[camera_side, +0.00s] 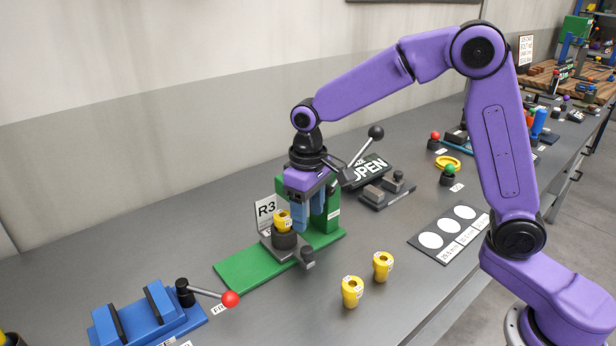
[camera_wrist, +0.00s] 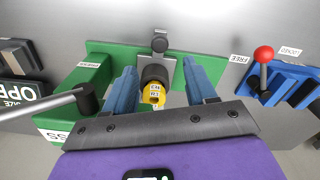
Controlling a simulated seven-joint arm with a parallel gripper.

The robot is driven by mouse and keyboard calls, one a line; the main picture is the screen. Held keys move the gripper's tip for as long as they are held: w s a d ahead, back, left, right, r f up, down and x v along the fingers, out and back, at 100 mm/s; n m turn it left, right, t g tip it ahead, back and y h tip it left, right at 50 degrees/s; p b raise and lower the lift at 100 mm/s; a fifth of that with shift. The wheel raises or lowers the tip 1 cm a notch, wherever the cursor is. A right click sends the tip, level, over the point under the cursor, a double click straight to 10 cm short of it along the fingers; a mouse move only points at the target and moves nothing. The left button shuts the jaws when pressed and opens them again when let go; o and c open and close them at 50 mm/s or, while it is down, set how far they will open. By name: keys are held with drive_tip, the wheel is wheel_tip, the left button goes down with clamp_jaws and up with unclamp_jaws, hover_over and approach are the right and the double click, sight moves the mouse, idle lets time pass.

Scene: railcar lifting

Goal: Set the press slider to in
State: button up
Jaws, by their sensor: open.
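The green press (camera_side: 324,210) stands on a long green base (camera_side: 245,273). Its slider is a grey plate (camera_side: 287,249) lying across the base, with a dark knob (camera_side: 307,257) at its near end. The knob also shows in the wrist view (camera_wrist: 159,43). A dark round socket (camera_wrist: 154,73) on the slider holds a yellow bushing (camera_wrist: 154,94), seen also in the side view (camera_side: 283,218). My gripper (camera_wrist: 160,68) is open, pointing down over the slider. Its blue fingers straddle the socket and bushing with gaps on both sides. I cannot tell whether they reach slider height.
The press lever (camera_side: 360,148) rises close to my wrist. An R3 sign (camera_side: 265,208) stands behind the slider. A blue fixture with a red-knobbed lever (camera_side: 230,299) is at left. Two yellow bushings (camera_side: 352,291) (camera_side: 383,265) stand at right, with a grey board (camera_side: 449,234) beyond.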

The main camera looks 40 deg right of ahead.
wheel_tip(320, 180, up, 8)
hover_over(307, 250)
drive_tip(key=shift+s+d, duration=0.1)
idle(0.4)
wheel_tip(307, 250, down, 18)
drive_tip(key=m, duration=0.7)
drive_tip(key=shift+r, duration=0.2)
idle(0.3)
clamp_jaws()
drive_tip(key=shift+d, duration=2.4)
